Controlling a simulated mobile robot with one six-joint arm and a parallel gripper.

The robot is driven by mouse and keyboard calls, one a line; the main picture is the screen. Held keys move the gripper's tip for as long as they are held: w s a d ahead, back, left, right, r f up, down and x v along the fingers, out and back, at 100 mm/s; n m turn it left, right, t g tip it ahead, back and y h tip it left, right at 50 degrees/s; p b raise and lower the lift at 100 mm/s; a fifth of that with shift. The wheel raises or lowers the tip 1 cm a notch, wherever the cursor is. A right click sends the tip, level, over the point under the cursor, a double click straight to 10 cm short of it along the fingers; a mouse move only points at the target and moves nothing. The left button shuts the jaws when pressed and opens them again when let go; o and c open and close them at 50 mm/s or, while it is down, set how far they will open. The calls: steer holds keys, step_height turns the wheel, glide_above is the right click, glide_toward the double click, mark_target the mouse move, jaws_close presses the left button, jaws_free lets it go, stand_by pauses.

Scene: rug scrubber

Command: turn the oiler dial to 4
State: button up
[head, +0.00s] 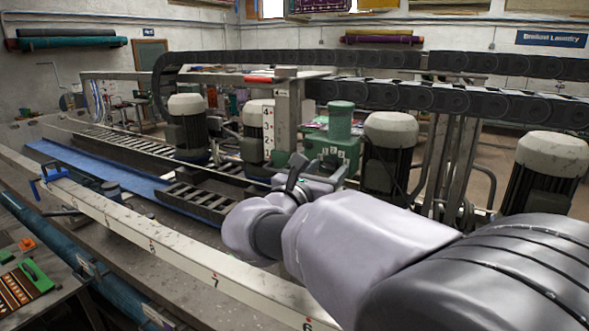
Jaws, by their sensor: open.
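The green oiler (340,121) stands upright on the machine frame, a little right of the picture's middle. Small pale marks, like numbers, show on its front, too small to read with certainty. My gripper (319,167) is open, just below and in front of the oiler's front. The dial itself cannot be made out; the gripper and wrist may cover it, so its setting does not show. I cannot tell whether the fingers touch anything.
A white upright number strip (267,131) stands left of the oiler. Grey motors with pale caps (391,130) stand on both sides. A black cable chain (440,97) runs above. A white numbered rail (150,235) crosses the front. A blue strip (95,172) lies at left.

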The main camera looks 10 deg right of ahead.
jaws_close()
